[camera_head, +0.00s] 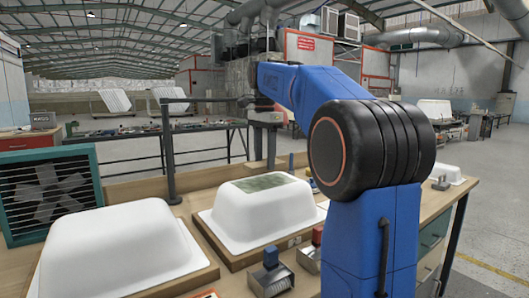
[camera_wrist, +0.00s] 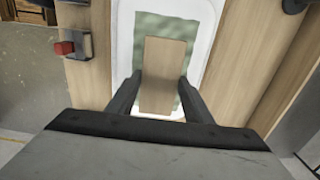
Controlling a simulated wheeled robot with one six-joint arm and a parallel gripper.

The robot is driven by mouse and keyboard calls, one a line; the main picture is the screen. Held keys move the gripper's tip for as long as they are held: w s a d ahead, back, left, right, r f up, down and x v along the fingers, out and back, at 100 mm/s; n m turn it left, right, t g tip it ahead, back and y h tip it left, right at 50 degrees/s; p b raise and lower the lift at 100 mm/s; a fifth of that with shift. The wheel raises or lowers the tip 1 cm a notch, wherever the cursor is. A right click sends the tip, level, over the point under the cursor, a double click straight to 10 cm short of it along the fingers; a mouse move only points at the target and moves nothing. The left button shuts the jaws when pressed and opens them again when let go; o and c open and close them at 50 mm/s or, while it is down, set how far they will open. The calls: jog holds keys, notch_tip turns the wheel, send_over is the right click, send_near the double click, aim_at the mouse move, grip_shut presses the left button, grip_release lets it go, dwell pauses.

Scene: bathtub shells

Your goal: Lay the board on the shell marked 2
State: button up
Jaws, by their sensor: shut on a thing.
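My gripper (camera_wrist: 160,80) is shut on a flat light-brown board (camera_wrist: 161,62) in the wrist view, one finger on each side. Beneath the board in that view is a white shell (camera_wrist: 206,32) with a mottled green patch (camera_wrist: 190,52) on top. I cannot tell how large the gap is. In the head view, one white upturned shell (camera_head: 108,248) stands at the left, and another (camera_head: 232,213) with a green patch (camera_head: 259,183) stands mid-bench. Part of a white shell (camera_head: 447,172) shows right of my arm. No shell number is readable.
A teal-framed fan (camera_head: 50,190) stands at the bench's left back. A blue-handled metal tool (camera_head: 271,272) and a red-handled one (camera_head: 313,252) sit along the bench front. A dark post (camera_head: 168,150) rises behind the shells.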

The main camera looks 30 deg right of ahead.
aim_at(265, 162)
jog(key=shift+f, duration=2.15)
jog(key=shift+f, duration=0.25)
jog(key=o, duration=1.7)
jog(key=shift+c, duration=0.2)
jog(key=shift+r, duration=0.15)
jog(key=shift+r, duration=3.4)
